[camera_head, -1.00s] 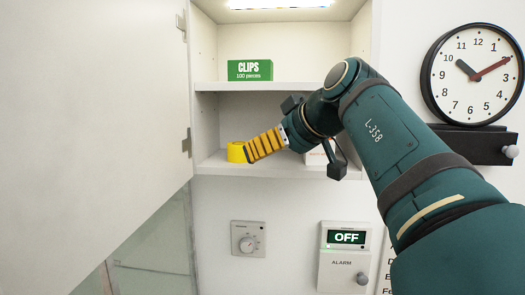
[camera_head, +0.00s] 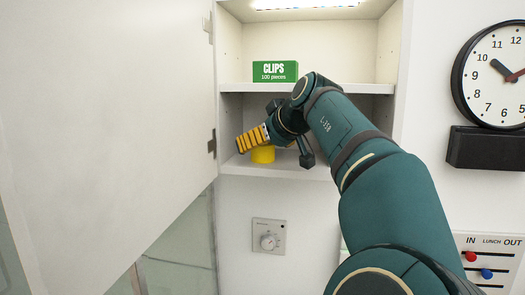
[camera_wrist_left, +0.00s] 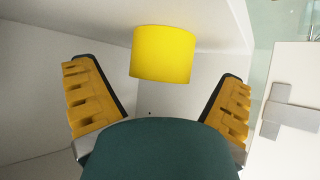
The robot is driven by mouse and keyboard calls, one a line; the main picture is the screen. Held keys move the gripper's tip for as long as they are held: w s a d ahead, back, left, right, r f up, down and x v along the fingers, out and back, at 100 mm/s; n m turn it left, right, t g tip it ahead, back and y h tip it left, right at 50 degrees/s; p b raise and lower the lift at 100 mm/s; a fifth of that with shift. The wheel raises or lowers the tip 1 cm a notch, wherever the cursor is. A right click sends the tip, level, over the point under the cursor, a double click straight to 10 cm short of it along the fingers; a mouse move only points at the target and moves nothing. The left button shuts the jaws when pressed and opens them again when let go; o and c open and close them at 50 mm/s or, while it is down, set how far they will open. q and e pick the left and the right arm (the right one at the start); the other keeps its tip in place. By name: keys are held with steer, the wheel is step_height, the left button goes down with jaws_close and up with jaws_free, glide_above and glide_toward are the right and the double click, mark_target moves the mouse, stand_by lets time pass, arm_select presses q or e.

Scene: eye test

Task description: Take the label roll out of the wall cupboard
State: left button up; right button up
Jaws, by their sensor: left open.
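The label roll looks like a short plain yellow cylinder (camera_head: 263,155) on the cupboard's lower shelf (camera_head: 240,166). My left gripper (camera_head: 246,140), with ribbed yellow fingers, is inside the lower compartment. In the head view it covers the roll's upper part. In the left wrist view the roll (camera_wrist_left: 163,54) shows ahead, between the two spread fingers, with a gap on each side. The gripper is open and empty. The wall cupboard (camera_head: 398,70) stands open, its big white door (camera_head: 110,110) swung to the left. My right gripper is not in view.
A green clips box (camera_head: 275,71) stands on the upper shelf (camera_head: 345,88). A clock (camera_head: 497,78), a black ledge (camera_head: 487,148) and an in/out board (camera_head: 486,262) are on the right. My arm hides the lower compartment's right side.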

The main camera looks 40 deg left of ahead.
arm_select(q)
steer(key=shift+d, duration=0.1)
steer(key=shift+c, duration=0.2)
steer(key=c, duration=1.3)
steer(key=shift+c, duration=0.2)
steer(key=shift+r, duration=0.1)
